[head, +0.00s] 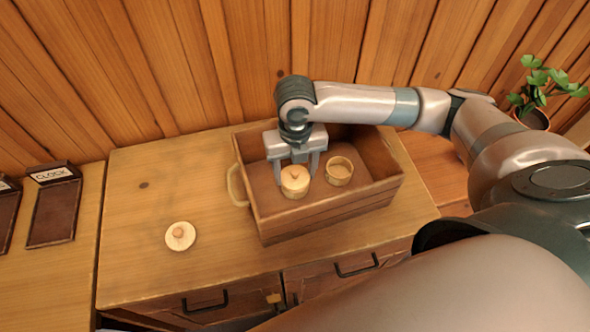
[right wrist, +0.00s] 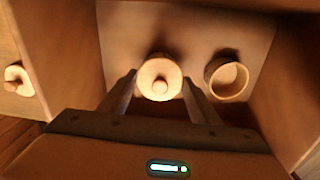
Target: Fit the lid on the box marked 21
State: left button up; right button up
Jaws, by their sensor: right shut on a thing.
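A pale round turned box with a knobbed lid on its top (head: 295,183) is in the wooden crate, between the fingers of my right gripper (head: 296,172). The gripper is shut on it from above; I cannot tell whether the fingers grip lid or body. It also shows in the right wrist view (right wrist: 160,80). An open round box (head: 339,171) stands to its right in the crate, lidless, also in the right wrist view (right wrist: 227,80). A loose knobbed lid (head: 180,236) lies on the tabletop left of the crate. No number 21 is readable. My left gripper is out of view.
The wooden crate (head: 335,215) has raised walls and a rope handle (head: 236,186) on its left. The wooden tabletop (head: 140,270) is clear around the loose lid. A dark tray labelled CLOCK (head: 54,208) lies at far left. A potted plant (head: 536,118) stands at upper right.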

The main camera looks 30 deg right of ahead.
aim_at(295, 171)
jog(key=shift+p, duration=0.4)
jog(key=shift+f+p, duration=0.15)
jog(key=shift+p, duration=0.2)
dwell(0.8)
dwell(0.4)
jog(key=o, duration=1.5)
jog(key=shift+r+p, duration=0.85)
jog(key=shift+p, duration=0.2)
jog(key=shift+r+p, duration=3.4)
jog(key=shift+p, duration=0.3)
